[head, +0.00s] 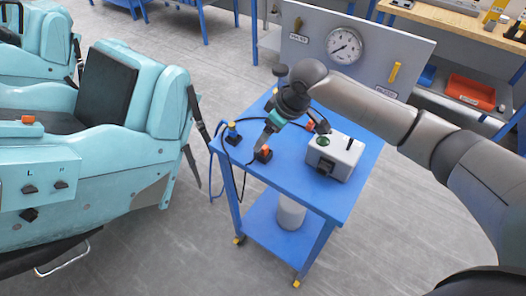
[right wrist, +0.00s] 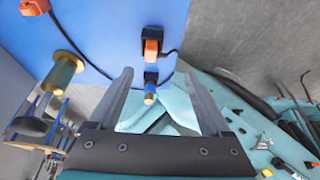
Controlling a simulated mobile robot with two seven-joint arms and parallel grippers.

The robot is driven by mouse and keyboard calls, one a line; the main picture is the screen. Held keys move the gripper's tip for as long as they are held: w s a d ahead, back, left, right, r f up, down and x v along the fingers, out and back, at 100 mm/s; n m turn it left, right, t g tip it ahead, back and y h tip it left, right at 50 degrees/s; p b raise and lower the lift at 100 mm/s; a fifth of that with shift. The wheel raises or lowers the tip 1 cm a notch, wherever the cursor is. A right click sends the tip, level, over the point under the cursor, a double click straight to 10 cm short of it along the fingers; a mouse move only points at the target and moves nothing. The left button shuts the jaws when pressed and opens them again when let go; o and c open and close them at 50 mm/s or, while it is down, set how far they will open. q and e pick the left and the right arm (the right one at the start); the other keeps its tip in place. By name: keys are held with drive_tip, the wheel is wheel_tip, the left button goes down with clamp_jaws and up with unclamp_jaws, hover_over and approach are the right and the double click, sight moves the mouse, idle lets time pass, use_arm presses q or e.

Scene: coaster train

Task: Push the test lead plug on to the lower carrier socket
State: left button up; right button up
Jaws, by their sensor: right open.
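My right gripper (head: 263,143) hangs over the near left part of the blue trolley top. In the right wrist view its two fingers (right wrist: 157,76) are wide apart with nothing clamped between them. A black plug with an orange part (head: 264,154) lies on the trolley just below the fingers; it also shows in the right wrist view (right wrist: 152,42). A blue connector (head: 233,134) sits at the trolley's left edge, and its brass end shows in the right wrist view (right wrist: 150,90). I cannot tell which is the test lead plug, nor identify the lower carrier socket. My left gripper is not in view.
A white box with a green button (head: 341,152) and another orange-ended plug (head: 309,127) are on the trolley (head: 345,197). A gauge panel (head: 313,55) stands behind.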

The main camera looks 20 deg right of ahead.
sight(263, 149)
drive_tip(key=shift+d+b+x, duration=0.2)
drive_tip(key=shift+b+x, duration=0.1)
drive_tip(key=shift+x, duration=1.4)
drive_tip(key=shift+d+b+x, duration=0.2)
drive_tip(key=shift+b+x, duration=0.05)
drive_tip(key=shift+x, duration=1.4)
drive_tip(key=shift+w, duration=0.1)
clamp_jaws()
